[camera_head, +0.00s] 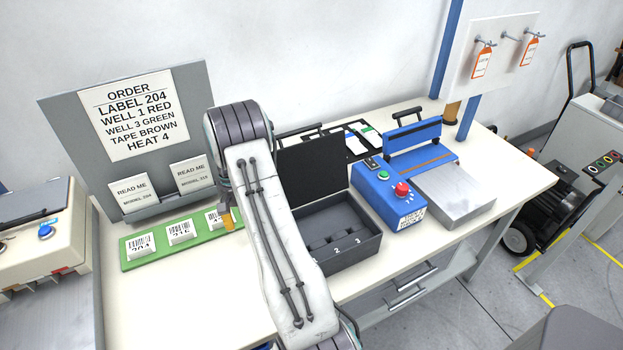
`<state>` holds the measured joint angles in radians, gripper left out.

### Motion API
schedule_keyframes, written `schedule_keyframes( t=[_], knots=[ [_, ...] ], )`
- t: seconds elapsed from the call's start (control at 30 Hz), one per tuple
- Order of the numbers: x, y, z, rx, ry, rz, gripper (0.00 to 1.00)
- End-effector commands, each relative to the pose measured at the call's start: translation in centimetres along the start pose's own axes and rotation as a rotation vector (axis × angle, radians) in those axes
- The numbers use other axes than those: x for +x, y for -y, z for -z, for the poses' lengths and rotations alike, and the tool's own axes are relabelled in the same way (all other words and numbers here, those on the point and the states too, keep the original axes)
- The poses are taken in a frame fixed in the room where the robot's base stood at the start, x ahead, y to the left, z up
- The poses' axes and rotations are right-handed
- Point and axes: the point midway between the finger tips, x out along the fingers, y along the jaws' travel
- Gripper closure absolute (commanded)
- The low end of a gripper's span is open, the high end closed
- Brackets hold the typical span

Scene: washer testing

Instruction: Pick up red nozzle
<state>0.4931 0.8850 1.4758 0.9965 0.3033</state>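I cannot make out a red nozzle in the head view. The order board (134,112) reads "WELL 1 RED". A dark open case (345,250) has wells marked 1, 2 and 3 near its front edge, and its lid stands up at the back. My gripper (229,218) is just left of my arm, above the right end of the green label tray (135,262). Only a small yellowish part of it shows, so I cannot tell if it is open or holds anything. My arm hides part of the table and the case's left side.
A blue heat sealer (410,140) with a grey plate stands right of the case. A blue control box (390,195) has a red button. A black tray (362,146) with white and green items lies behind the case. Bare table (190,300) shows at front left.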

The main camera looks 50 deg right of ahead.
Motion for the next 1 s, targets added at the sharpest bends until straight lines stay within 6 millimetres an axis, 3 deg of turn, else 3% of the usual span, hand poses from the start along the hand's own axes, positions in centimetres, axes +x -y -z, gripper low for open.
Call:
schedule_keyframes(
  t=[0.07,0.17,0.3,0.4,0.7,1.0],
  knots=[
    [0.2,0.8,2.6,0.103,-0.03,0.011,0.46],
    [-1.1,1.7,5.6,0.258,-0.086,0.04,0.46],
    [-5.7,2.8,9.0,0.518,-0.18,0.114,0.46],
    [-7.8,3.2,10.2,0.704,-0.205,0.158,0.46],
    [-8.4,3.0,9.7,1.095,-0.162,0.185,0.46],
    [-8.3,2.9,9.4,1.287,-0.135,0.189,0.46]
  ],
)
